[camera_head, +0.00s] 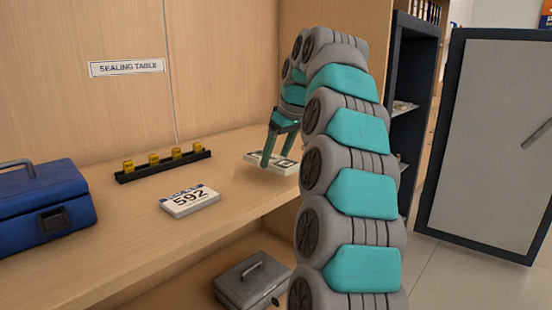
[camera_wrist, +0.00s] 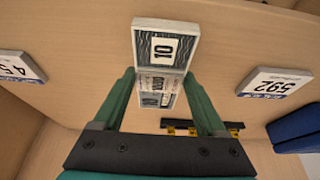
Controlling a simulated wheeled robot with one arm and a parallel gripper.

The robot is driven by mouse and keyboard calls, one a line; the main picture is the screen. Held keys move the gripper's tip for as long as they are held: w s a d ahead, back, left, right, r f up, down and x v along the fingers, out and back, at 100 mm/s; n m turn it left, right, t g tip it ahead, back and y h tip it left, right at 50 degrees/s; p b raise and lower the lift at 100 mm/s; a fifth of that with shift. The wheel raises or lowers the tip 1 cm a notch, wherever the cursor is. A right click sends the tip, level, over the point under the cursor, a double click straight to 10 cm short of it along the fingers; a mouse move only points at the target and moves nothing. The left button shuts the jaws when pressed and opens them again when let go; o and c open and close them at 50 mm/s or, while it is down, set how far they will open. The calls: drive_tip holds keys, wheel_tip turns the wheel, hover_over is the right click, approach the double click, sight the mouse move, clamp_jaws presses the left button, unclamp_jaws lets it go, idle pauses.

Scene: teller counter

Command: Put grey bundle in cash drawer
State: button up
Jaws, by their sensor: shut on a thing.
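My gripper (camera_head: 276,163) is over the wooden table, shut on a grey-and-white bundle (camera_head: 257,157) printed like banknotes. In the wrist view the gripper's green fingers (camera_wrist: 160,74) stand on both sides of the bundle (camera_wrist: 165,46), which shows a "10" on its printed face. A second printed part with "10" shows between the fingers, and I cannot tell whether it belongs to the same bundle. In the head view the bundle is near the tabletop, and any gap beneath it is unclear. I cannot make out a cash drawer in either view.
A bundle marked 592 (camera_head: 190,201) lies left of my gripper; a black rack (camera_head: 163,167) with yellow pieces is behind it. A blue box (camera_head: 45,207) stands far left. A grey box (camera_head: 252,281) sits below. Another numbered bundle (camera_wrist: 20,67) shows in the wrist view.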

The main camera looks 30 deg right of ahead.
drive_tip(key=s+a+r+b, duration=0.1)
drive_tip(key=s+a, duration=0.3)
drive_tip(key=s, duration=1.1)
drive_tip(key=shift+a+r, duration=0.15)
drive_tip(key=shift+r, duration=0.05)
drive_tip(key=shift+s, duration=0.1)
